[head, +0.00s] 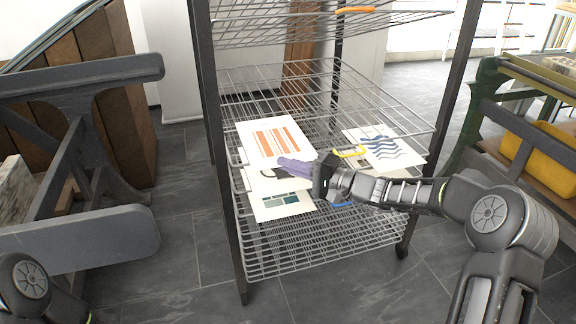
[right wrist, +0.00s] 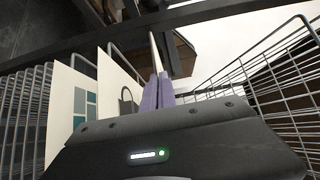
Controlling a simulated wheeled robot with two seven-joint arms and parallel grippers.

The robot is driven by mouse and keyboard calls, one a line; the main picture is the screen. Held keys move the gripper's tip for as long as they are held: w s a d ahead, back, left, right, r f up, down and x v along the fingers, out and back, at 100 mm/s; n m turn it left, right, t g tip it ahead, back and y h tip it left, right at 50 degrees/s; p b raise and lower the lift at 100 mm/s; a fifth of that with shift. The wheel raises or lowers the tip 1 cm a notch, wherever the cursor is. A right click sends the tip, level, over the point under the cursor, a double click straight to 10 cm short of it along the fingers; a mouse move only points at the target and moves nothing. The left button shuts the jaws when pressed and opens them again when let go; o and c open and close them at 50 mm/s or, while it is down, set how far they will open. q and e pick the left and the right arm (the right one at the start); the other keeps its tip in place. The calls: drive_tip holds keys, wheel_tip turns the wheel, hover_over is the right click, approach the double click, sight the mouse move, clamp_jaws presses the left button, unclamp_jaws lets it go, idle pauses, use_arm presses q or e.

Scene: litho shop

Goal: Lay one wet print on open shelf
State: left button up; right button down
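A wire drying rack (head: 330,240) with several shelves stands ahead of me in the head view. My right gripper (head: 297,167) reaches in from the right. Its purple fingers (right wrist: 158,92) are closed on the edge of an orange-striped print (head: 272,138), which shows edge-on as a thin pale line in the right wrist view (right wrist: 154,52). Below it are a print with a dark shape (head: 256,182) and one with green swatches (head: 282,203), both on the rack's left side. A blue-wave print (head: 385,149) lies on the right side. My left gripper is out of view.
Orange (head: 355,10), yellow (head: 349,153) and blue (head: 342,205) markers sit along shelf edges. Dark rack posts stand at the left (head: 222,160) and right. A dark press-like frame (head: 80,240) is at the left. A green-framed bench (head: 490,90) with a yellow object is at the right.

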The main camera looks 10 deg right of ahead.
drive_tip(key=c, duration=1.7)
unclamp_jaws()
drive_tip(key=shift+r, duration=0.15)
drive_tip(key=p+v, duration=0.3)
drive_tip(key=v, duration=0.9)
